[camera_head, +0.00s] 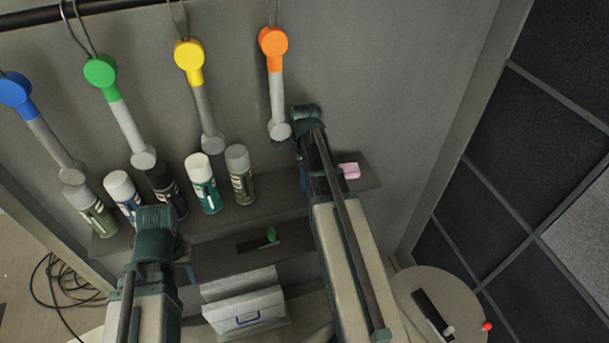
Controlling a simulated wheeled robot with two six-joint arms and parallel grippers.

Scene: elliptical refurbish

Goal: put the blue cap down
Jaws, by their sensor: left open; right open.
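I cannot make out a separate blue cap with certainty. The fingertips of both are hard to see, and neither visibly holds anything.
Several spray cans (202,184) stand on the shelf (270,212). Blue (14,90), green (100,70), yellow (189,54) and orange (273,41) topped tools hang above. A pink block (349,171) lies right of my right arm. A grey box (244,309) and round stool (440,290) are below.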

